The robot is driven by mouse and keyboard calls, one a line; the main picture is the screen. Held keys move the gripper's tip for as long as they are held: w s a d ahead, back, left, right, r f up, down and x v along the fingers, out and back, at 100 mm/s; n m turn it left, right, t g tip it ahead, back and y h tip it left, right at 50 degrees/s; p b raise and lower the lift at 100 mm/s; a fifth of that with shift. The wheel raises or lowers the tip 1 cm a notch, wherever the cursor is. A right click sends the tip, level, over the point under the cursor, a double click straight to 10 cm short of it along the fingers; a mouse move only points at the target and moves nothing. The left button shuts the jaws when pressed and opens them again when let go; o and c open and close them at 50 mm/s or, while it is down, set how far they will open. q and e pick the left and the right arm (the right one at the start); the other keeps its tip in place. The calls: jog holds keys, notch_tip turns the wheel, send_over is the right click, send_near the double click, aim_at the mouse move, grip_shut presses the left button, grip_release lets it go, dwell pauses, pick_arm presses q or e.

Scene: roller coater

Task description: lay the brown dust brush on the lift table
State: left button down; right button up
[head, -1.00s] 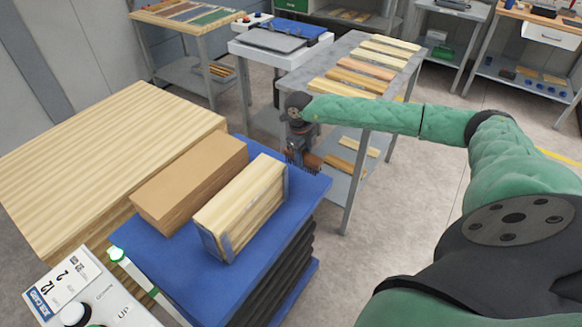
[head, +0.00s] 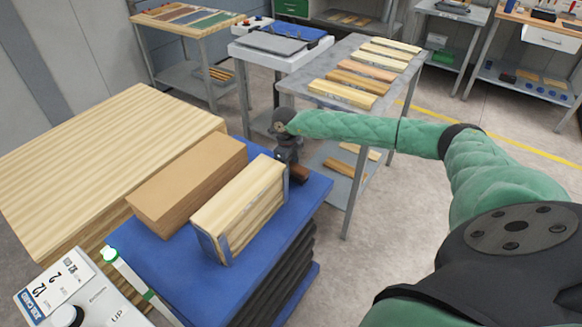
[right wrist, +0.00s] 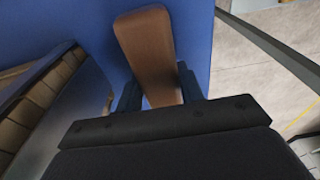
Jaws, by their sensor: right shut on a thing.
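The brown dust brush (right wrist: 146,48) is between the fingers of my right gripper (right wrist: 160,90), which is shut on it. In the head view the brush (head: 299,173) shows as a small brown piece below my right gripper (head: 288,160), at the far right corner of the blue lift table (head: 180,262). In the right wrist view the blue table top (right wrist: 70,20) lies right under the brush. I cannot tell whether the brush touches it. My left gripper is not in view.
A light wooden block with grey end plates (head: 240,208) stands on the lift table close left of my right gripper. A brown block (head: 188,182) lies beside it. A grey table with boards (head: 350,78) stands behind. A control box (head: 75,295) is at lower left.

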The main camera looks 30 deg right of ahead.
jog(key=shift+f, duration=0.1)
jog(key=o, duration=0.9)
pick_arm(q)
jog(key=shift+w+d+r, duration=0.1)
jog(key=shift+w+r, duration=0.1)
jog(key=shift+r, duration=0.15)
pick_arm(e)
jog(key=shift+o, duration=0.2)
